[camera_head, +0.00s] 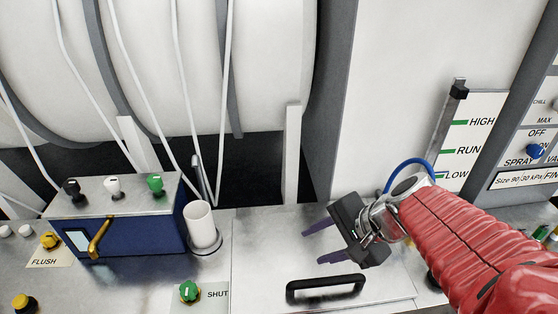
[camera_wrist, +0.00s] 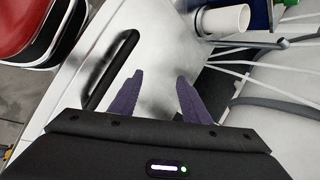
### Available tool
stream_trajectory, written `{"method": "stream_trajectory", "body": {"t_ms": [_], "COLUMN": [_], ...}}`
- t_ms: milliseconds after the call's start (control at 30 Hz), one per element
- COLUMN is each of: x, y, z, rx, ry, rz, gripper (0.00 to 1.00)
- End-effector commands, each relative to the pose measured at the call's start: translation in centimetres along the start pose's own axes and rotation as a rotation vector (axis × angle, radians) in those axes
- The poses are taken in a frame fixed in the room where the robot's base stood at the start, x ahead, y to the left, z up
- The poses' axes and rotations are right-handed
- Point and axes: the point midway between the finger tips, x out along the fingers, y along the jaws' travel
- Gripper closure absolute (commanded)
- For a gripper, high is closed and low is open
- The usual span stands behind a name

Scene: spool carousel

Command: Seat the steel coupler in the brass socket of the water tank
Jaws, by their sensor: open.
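My gripper (camera_head: 318,243) is open and empty, its two purple fingers spread over the pale metal worktop, just behind the black bar handle. It also shows in the wrist view (camera_wrist: 159,80), with nothing between the fingers. A thin grey metal rod (camera_head: 201,180) stands behind the white cup; in the wrist view the rod (camera_wrist: 250,43) has a rounded end. I cannot tell whether it is the steel coupler. I cannot make out the brass socket or say which part is the water tank.
A white cup (camera_head: 202,224) stands beside a blue box (camera_head: 135,233) with a brass handle (camera_head: 100,238) and coloured knobs. A black bar handle (camera_head: 325,287) rises from the worktop lid. A green SHUT knob (camera_head: 189,291) lies left. White hoses hang before a large white drum (camera_head: 270,60).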

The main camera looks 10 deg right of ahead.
Motion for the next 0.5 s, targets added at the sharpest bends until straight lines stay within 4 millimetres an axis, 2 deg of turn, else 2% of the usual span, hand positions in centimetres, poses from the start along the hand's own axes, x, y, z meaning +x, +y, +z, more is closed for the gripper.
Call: {"method": "stream_trajectory", "body": {"t_ms": [33,200,500], "x": [-0.2,-1.3,-4.5], "y": [0.0,0.5,0.4], "z": [1.1,3.4,5.3], "rx": [-0.101,-0.426,-0.972], "ry": [0.008,0.05,0.169], "rz": [0.031,0.137,0.282], "gripper": [0.57,0.57,0.57]}}
